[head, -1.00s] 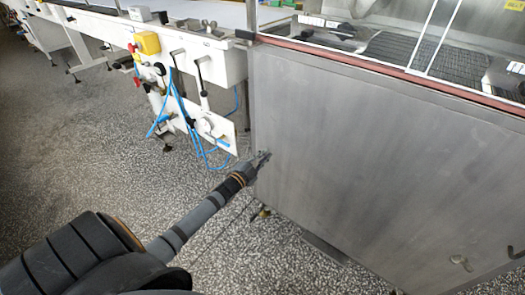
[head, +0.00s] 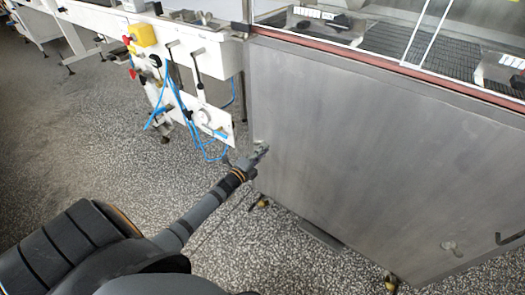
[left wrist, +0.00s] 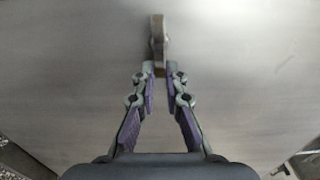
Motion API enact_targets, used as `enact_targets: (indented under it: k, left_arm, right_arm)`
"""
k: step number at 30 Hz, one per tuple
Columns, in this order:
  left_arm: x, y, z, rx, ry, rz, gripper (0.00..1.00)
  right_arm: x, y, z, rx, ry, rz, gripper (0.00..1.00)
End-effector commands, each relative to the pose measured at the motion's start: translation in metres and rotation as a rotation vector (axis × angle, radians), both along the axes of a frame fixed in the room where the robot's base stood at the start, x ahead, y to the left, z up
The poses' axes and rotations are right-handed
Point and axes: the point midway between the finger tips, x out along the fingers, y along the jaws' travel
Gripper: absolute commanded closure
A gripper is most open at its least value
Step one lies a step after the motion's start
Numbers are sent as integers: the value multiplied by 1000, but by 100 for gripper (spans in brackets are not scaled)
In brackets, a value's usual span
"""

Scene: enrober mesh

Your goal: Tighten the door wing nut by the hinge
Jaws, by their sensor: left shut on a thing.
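The steel door panel (head: 370,150) fills the right of the head view. My left gripper (head: 260,150) reaches its left edge region, at about mid height. In the left wrist view, my left gripper (left wrist: 159,72) is shut on the lower end of a brassy wing nut (left wrist: 158,38), which stands out against the panel. Its upper wing shows beyond the fingertips; the rest is hidden between them. A second wing nut (head: 452,248) sits at the panel's lower right, apart from my gripper. The hinge cannot be made out. My right gripper is not in view.
A white machine frame (head: 200,55) with levers, a yellow box (head: 142,35) and blue hoses (head: 180,110) stands left of the panel. Glass windows (head: 400,30) are above it. Speckled floor (head: 90,150) lies open at left. A dark handle (head: 510,238) is at the right edge.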

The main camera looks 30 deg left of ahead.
Motion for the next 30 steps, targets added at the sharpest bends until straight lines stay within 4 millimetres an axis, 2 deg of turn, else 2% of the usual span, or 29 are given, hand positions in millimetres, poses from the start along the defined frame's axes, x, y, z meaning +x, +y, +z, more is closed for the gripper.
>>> enact_targets:
  k: [16,17,21,30]
  left_arm:
    - [-1,0,-3,21,2,1,100]
    - [-1,0,-3,21,2,1,85]
    - [-1,0,-2,20,1,1,66]
    - [-2,0,-1,20,0,0,66]
  right_arm:
    - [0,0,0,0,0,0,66]
    - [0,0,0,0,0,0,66]
    - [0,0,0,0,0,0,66]
    - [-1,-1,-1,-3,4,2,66]
